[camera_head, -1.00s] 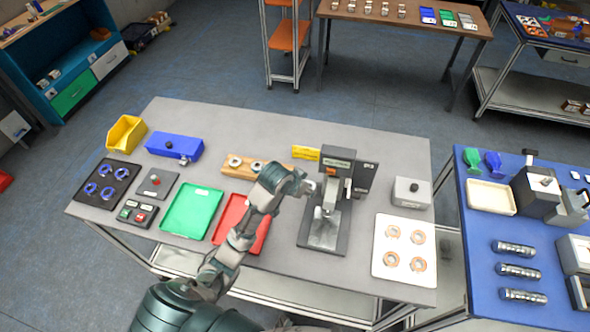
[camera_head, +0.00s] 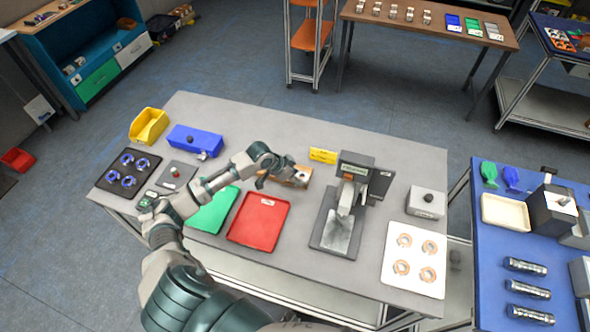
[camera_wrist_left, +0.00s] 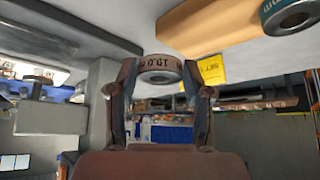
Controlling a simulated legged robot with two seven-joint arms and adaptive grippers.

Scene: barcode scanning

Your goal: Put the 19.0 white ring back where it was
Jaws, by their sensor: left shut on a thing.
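My left gripper (camera_head: 276,174) is over the near left part of the wooden block (camera_head: 299,177), which it partly hides in the head view. The ring appears apart from the wooden block (camera_wrist_left: 212,28). Another ring (camera_wrist_left: 290,14) with a teal marked band sits on that block at the upper right. The held ring cannot be made out in the head view. My right gripper is not in view.
The red tray (camera_head: 258,218) and partly covered green tray (camera_head: 213,212) lie near the arm. A grey press-like device (camera_head: 340,214) stands right of the block, with a yellow sign (camera_head: 323,155) behind. A white board with several copper rings (camera_head: 415,262) is farther right.

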